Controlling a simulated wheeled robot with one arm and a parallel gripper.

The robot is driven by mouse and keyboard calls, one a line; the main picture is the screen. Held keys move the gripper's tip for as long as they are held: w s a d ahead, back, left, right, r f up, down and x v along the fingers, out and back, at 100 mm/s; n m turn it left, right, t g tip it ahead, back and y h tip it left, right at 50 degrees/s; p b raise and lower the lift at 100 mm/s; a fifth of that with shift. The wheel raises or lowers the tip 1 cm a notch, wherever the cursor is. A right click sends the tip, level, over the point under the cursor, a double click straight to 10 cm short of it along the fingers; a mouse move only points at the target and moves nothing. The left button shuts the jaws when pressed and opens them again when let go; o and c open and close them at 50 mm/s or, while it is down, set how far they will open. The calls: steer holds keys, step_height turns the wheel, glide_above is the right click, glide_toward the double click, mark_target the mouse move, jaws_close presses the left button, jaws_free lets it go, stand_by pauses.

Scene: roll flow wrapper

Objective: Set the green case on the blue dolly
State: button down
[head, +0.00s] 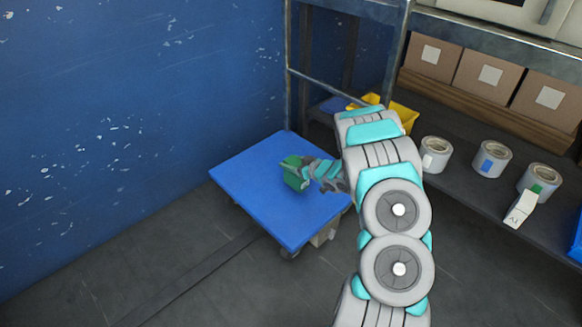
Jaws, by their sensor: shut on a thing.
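The green case (292,171) is small and boxy and shows over the middle of the blue dolly in the head view. My gripper (303,172) is shut on the case from its right side, and its fingers hide part of it. The blue dolly (260,212) is a flat blue platform on casters, standing on the floor beside the blue wall. I cannot tell whether the case touches the dolly top or hangs just above it.
A yellow bin (403,115) is partly behind my arm. The blue wall (120,120) closes off the left. The dark floor in front is clear.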

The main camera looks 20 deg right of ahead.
steer(key=shift+f, duration=0.95)
steer(key=shift+f, duration=0.15)
steer(key=shift+c, duration=0.6)
jaws_free()
